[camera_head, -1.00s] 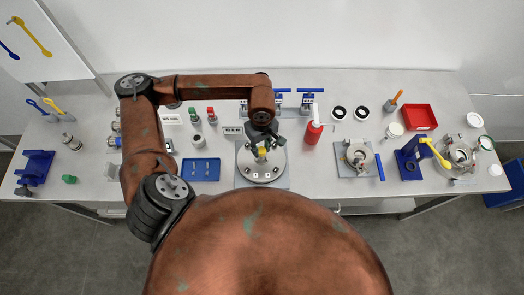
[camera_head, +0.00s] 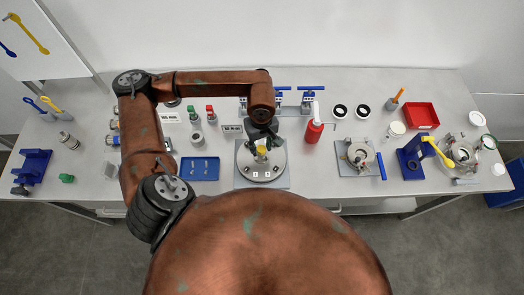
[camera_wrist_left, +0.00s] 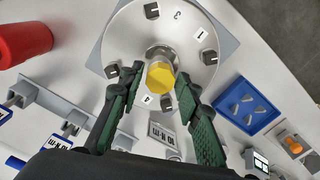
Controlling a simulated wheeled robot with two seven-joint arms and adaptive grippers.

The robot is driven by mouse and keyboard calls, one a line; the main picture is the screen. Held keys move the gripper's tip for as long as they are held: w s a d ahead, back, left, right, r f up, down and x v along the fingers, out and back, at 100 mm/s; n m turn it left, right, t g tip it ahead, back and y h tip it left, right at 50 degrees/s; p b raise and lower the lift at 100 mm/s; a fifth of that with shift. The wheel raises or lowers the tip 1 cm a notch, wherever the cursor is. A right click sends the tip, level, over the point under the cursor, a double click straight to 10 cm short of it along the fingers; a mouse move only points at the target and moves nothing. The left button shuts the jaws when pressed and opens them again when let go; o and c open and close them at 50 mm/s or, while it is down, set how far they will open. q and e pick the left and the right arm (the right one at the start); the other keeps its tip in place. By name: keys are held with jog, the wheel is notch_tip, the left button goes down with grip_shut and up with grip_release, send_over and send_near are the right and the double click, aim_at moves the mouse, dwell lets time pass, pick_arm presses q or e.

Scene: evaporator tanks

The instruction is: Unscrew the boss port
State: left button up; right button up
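The boss port shows as a yellow hexagonal head (camera_wrist_left: 160,76) on a short metal neck, standing at the middle of a round grey plate (camera_wrist_left: 198,18) with numbered marks and small dark clamps. In the head view the yellow head (camera_head: 262,151) shows just below my left gripper (camera_head: 262,142). In the left wrist view my left gripper (camera_wrist_left: 156,80) is open, with one green-padded finger on each side of the yellow head. Gaps seem to show between the fingers and the head; contact cannot be made out. My right gripper is not in view.
A blue tray (camera_head: 212,168) lies left of the plate and a red extinguisher-like bottle (camera_head: 314,128) stands to its right. Blue-handled valves (camera_head: 308,100) stand behind. A grey fixture with a blue handle (camera_head: 358,154) is further right. Bare table lies between them.

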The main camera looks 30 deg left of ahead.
pick_arm(q)
jog(key=shift+f+m+b, duration=0.2)
jog(key=shift+m+b, duration=0.9)
jog(key=shift+m, duration=0.1)
jog(key=shift+r+m+b, duration=0.15)
jog(key=shift+m+b, duration=0.2)
jog(key=shift+m, duration=0.25)
jog(key=m+b, duration=0.3)
jog(key=shift+f, duration=0.2)
jog(key=shift+r+m+b, duration=0.15)
jog(key=shift+m+b, duration=0.4)
jog(key=shift+m, duration=0.25)
jog(key=m+b, duration=0.2)
jog(key=shift+m+b, duration=0.35)
jog(key=shift+m, duration=0.05)
jog(key=shift+m+b, duration=0.75)
jog(key=shift+m, duration=0.25)
jog(key=shift+r, duration=0.1)
grip_shut()
